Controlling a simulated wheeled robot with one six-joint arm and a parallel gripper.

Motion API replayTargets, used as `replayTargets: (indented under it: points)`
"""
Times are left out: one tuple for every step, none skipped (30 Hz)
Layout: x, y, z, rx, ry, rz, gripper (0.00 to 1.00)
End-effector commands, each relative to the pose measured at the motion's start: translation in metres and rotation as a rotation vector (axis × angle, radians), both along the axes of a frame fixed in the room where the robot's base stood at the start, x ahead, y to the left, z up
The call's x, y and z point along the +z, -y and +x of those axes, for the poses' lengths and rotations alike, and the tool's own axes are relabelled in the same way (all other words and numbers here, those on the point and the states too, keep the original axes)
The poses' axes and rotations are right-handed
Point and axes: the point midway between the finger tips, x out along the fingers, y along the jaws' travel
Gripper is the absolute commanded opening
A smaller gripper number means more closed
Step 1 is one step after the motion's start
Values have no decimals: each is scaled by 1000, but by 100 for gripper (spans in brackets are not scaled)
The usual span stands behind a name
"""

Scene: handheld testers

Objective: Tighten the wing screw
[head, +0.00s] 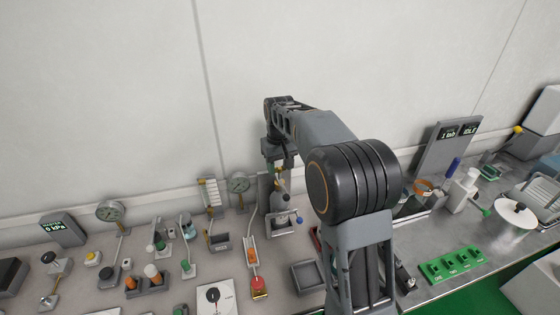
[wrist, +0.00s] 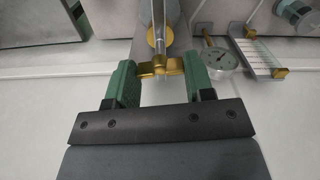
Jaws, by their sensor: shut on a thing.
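The wing screw (wrist: 161,67) is brass-coloured with two flat wings, in the middle of the wrist view. My gripper (wrist: 158,75) has its green fingers on either side of it, one against each wing end, and is shut on it. A shiny metal rod and a round brass part (wrist: 161,38) lie just beyond the screw. In the head view my gripper (head: 281,163) is over a small grey device (head: 283,203) near the wall; the screw is too small there to make out clearly.
A grey tray (head: 307,275) and a red-ended tester (head: 259,287) are in front. A green block (head: 450,264) lies right of my arm. The wall is close behind.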

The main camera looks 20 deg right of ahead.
Motion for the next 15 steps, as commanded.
replayTargets:
  points:
    - [3,0,0,-44,1,0,25]
    - [3,0,0,-73,2,0,25]
    - [3,0,0,-110,2,0,25]
    - [3,0,0,-139,2,0,25]
    - [3,0,0,-168,1,0,25]
    - [3,0,0,-205,1,0,25]
    - [3,0,0,-234,1,0,25]
    - [3,0,0,-263,1,0,25]
    - [3,0,0,-300,2,0,25]
    - [3,0,0,-329,2,0,25]
    - [3,0,0,-357,3,0,25]
    - [3,0,0,-395,3,0,25]
    - [3,0,0,-423,3,0,25]
    - [3,0,0,-452,3,0,25]
    - [3,0,0,-490,3,0,25]
